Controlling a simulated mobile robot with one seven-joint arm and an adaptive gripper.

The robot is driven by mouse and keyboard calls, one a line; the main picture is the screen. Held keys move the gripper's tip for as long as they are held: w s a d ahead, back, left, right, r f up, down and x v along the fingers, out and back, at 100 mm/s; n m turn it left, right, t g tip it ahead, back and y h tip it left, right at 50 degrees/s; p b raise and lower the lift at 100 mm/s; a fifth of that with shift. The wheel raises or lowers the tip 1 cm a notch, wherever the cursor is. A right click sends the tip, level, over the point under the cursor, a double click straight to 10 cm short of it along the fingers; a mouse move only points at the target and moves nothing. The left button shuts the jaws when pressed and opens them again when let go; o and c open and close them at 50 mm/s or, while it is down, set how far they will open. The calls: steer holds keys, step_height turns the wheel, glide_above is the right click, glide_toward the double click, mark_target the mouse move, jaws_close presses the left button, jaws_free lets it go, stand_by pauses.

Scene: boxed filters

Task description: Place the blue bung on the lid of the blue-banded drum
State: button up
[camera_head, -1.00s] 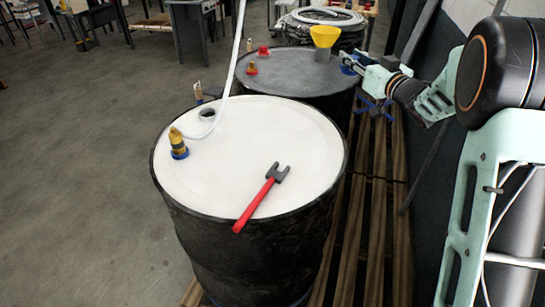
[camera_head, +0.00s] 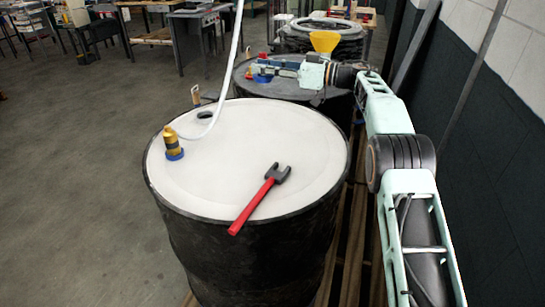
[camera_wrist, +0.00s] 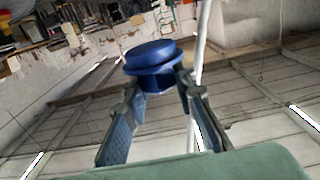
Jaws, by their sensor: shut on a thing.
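My gripper (camera_head: 262,68) is shut on the blue bung (camera_wrist: 150,57), which sits between the two fingertips in the wrist view. In the head view the gripper reaches left above the dark lid of the farther drum (camera_head: 310,94), and the blue bung (camera_head: 262,79) shows small at its tip. No blue band shows clearly on either drum, so I cannot tell which is the blue-banded one.
A white hose (camera_head: 231,75) rises from the back left. A yellow funnel (camera_head: 324,42) stands behind my gripper. A wall (camera_head: 490,130) bounds the right.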

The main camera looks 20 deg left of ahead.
steer(key=shift+s+a+f, duration=0.15)
steer(key=shift+f, duration=0.15)
steer(key=shift+d+f, duration=0.2)
steer(key=shift+d, duration=0.05)
steer(key=d+f, duration=0.2)
steer(key=d, duration=0.2)
steer(key=s+d+f+b, duration=0.1)
steer(key=d+f, duration=0.2)
steer(key=d, duration=0.1)
steer(key=d+f, duration=0.3)
steer(key=d, duration=0.1)
steer(key=shift+s+b, duration=0.35)
steer(key=shift+s, duration=0.05)
steer(key=f, duration=0.2)
steer(key=d+f, duration=0.1)
steer(key=shift+s+d+f, duration=0.1)
steer(key=shift+f, duration=0.6)
